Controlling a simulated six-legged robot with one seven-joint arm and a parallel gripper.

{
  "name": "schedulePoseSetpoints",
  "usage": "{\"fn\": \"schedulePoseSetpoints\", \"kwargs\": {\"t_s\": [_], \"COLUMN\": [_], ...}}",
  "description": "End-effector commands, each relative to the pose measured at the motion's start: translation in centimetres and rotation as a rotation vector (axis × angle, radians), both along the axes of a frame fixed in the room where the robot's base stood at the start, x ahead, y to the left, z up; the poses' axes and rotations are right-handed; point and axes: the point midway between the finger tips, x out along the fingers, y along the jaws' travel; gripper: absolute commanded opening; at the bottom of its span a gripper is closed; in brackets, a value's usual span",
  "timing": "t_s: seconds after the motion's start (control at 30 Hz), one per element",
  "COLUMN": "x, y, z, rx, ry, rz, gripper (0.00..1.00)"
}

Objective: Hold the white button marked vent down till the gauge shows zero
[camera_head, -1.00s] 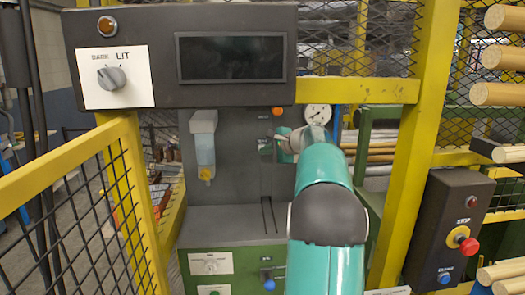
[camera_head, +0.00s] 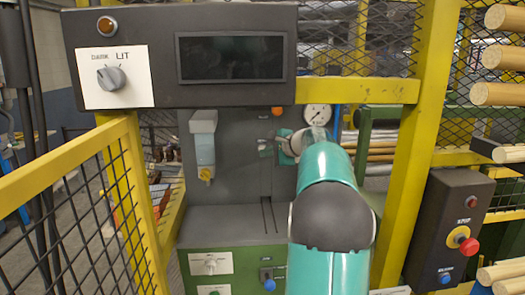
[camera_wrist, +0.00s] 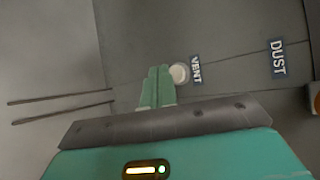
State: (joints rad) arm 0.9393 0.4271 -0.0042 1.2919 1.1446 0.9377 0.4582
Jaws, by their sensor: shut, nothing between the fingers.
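The white round button (camera_wrist: 179,74) marked VENT (camera_wrist: 196,70) is on the grey panel in the wrist view. My gripper (camera_wrist: 158,72) is shut and empty, its green fingertips just left of the button. I cannot tell whether they touch it or the panel. In the head view my gripper (camera_head: 268,148) is in front of the panel, and I cannot make out the button there. The round white gauge (camera_head: 317,115) is above my wrist; its needle is too small to read.
A DUST label (camera_wrist: 277,58) and an orange part (camera_wrist: 316,97) are right of the button in the wrist view. A clear bowl unit (camera_head: 204,150) hangs on the panel at left. A yellow post (camera_head: 415,150) and black box with red button (camera_head: 468,245) stand at right.

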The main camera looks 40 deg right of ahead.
Motion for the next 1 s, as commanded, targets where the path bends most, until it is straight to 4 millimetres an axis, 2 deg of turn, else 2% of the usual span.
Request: {"fn": "schedulePoseSetpoints", "kwargs": {"t_s": [0.5,1.0], "x": [-3.4,-3.6], "y": [2.9,3.0], "z": [0.0,0.0], "rx": [0.001,0.000], "ry": [0.000,0.000], "rz": [0.000,0.000], "gripper": [0.00,0.00]}}
